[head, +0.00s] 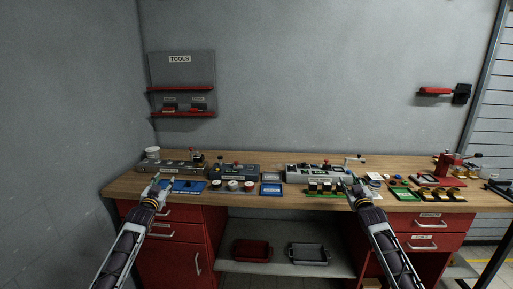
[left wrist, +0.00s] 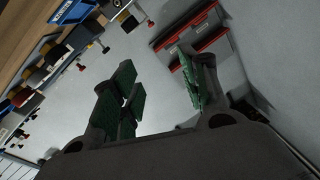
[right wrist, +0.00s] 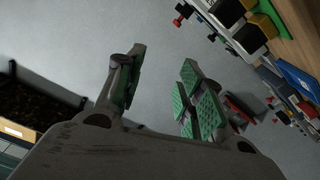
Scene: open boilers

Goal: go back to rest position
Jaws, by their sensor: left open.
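My left gripper (head: 158,186) is in front of the left part of the workbench, near a blue tray (head: 187,187). In the left wrist view its green-padded fingers (left wrist: 160,88) stand apart with nothing between them. My right gripper (head: 357,185) is near the bench's front edge, just right of a green board with several black and gold parts (head: 325,190). In the right wrist view its fingers (right wrist: 160,85) are apart and empty. Whether either gripper touches the bench cannot be told.
The wooden bench (head: 240,203) carries several boxes, trays and a red press (head: 445,165). Red drawers stand below on both sides. A low shelf (head: 280,260) holds a red bin (head: 252,250) and a grey bin (head: 309,254). A tools board (head: 182,75) hangs on the wall.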

